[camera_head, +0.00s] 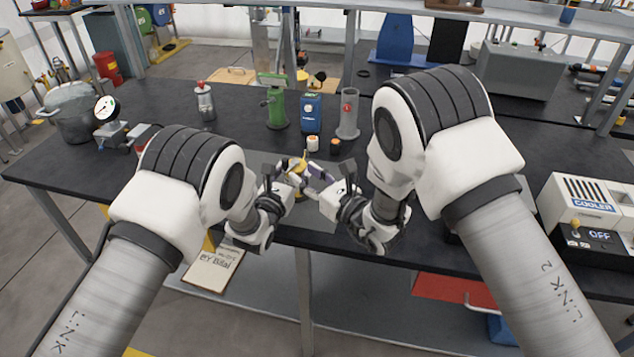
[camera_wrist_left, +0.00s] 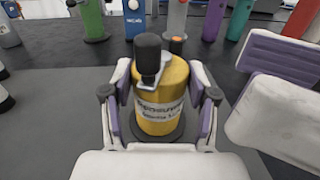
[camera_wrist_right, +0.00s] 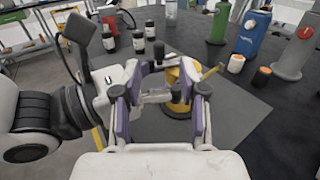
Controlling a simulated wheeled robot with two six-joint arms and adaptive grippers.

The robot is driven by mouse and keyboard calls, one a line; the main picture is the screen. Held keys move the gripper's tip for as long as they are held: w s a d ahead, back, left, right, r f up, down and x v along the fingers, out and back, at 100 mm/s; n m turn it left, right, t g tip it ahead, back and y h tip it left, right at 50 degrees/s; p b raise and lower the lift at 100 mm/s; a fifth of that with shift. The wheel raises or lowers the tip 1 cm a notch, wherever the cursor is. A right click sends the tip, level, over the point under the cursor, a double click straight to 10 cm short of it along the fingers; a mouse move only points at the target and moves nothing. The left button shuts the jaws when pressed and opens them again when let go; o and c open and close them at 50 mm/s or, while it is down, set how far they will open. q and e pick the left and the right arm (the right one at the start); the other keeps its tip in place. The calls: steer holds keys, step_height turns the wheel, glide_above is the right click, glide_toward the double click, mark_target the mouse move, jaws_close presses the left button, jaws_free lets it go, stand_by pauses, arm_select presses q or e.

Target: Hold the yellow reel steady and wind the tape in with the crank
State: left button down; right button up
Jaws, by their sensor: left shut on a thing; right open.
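The yellow reel (camera_wrist_left: 160,104) stands upright on a grey mat (camera_wrist_right: 235,112) on the black bench. A crank with a black knob (camera_wrist_left: 148,54) sits on its top. My left gripper (camera_head: 289,186) is shut around the reel body, one finger on each side in the left wrist view. My right gripper (camera_wrist_right: 158,98) is open and empty beside the reel, with its fingers apart. In the right wrist view the reel (camera_wrist_right: 180,88) shows just beyond the fingers, partly hidden by them and by the left gripper.
A green device (camera_head: 277,108), a blue box (camera_head: 311,112) and a grey cylinder (camera_head: 348,114) stand behind the reel. A pot (camera_head: 72,112) and gauge are at left, a cooler unit (camera_head: 585,205) at right.

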steer(key=v, duration=0.4)
steer(key=shift+s+d, duration=0.1)
steer(key=n+g+y, duration=0.6)
steer(key=g, duration=0.1)
glide_toward(285, 169)
steer(key=x, duration=0.3)
steer(key=r+x, duration=0.1)
steer(key=x, duration=0.6)
steer(key=shift+w+r, duration=0.2)
steer(key=shift+w, duration=0.3)
jaws_close()
